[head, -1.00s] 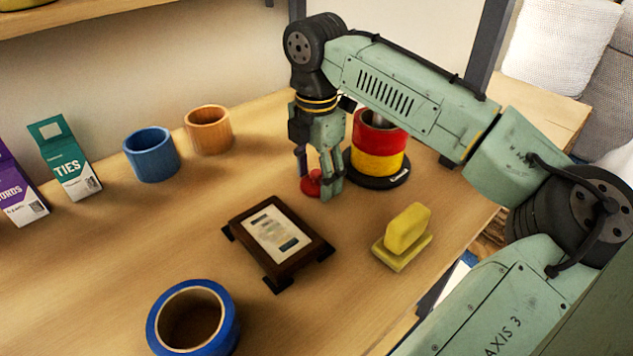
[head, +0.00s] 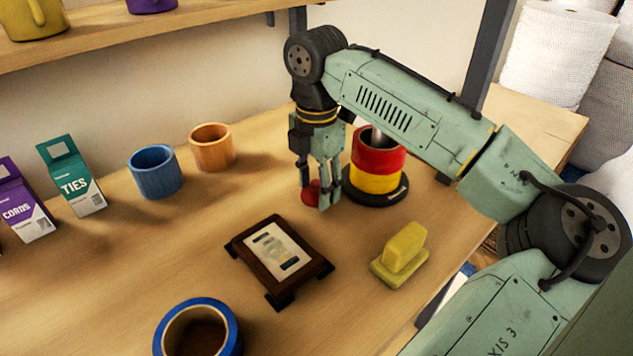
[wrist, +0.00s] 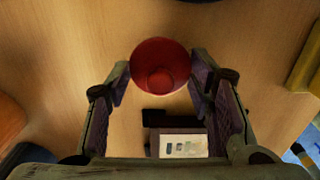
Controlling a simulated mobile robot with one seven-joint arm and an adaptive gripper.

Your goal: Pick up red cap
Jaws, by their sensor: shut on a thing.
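The red cap (head: 310,193) is at my gripper's fingertips in the head view, partly hidden by a finger. My gripper (head: 315,198) points down and is shut on the cap, one finger on each side. The cap is at or just above the wooden table; I cannot tell whether it touches the surface.
A red, yellow and black can-like holder (head: 378,160) on a dark base stands close right of my gripper. A dark wooden frame (head: 240,252) lies in front, with a yellow block (head: 402,250) to its right. Blue (head: 155,174) and orange (head: 212,150) cups stand left.

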